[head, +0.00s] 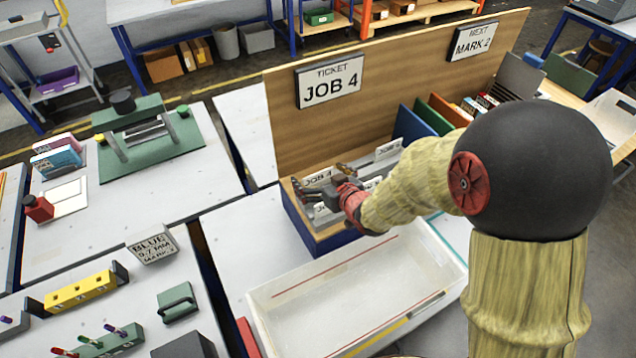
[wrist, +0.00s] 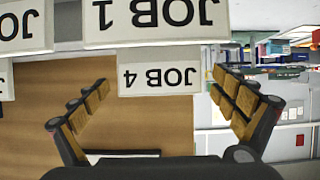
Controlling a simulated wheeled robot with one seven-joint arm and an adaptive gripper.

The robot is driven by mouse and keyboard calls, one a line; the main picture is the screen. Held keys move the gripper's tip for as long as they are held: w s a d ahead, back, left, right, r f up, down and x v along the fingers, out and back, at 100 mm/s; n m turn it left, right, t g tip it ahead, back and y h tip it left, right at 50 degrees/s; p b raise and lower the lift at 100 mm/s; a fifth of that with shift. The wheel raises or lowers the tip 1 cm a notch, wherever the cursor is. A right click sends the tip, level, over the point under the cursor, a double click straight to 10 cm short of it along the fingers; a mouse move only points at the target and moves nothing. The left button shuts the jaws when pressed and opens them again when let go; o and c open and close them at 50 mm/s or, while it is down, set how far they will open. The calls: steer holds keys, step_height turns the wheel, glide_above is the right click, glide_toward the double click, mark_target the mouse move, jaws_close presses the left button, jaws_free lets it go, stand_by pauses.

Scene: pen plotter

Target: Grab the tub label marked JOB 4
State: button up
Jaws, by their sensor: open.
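The JOB 4 label (head: 318,176) is a white card standing in the wooden box with a blue side (head: 300,222), below the wooden board. In the wrist view the JOB 4 label (wrist: 158,82) appears upside down, between the two finger lines in the picture. My gripper (head: 322,183) is open over the box, close to this label; in the wrist view its padded fingers (wrist: 160,88) stand on either side with nothing gripped. I cannot tell how far the card is from the fingers. A JOB 1 label (wrist: 157,14) overlaps the picture's top edge.
Other white cards (head: 388,149) stand in the box. A board behind carries a TICKET JOB 4 sign (head: 330,80) and a NEXT MARK 2 sign (head: 473,41). A white tray (head: 268,312) lies in front; coloured folders (head: 432,116) stand at the right.

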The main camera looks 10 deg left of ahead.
steer(key=shift+c, duration=1.4)
steer(key=c, duration=0.7)
steer(key=shift+c, duration=0.6)
steer(key=shift+r, duration=0.1)
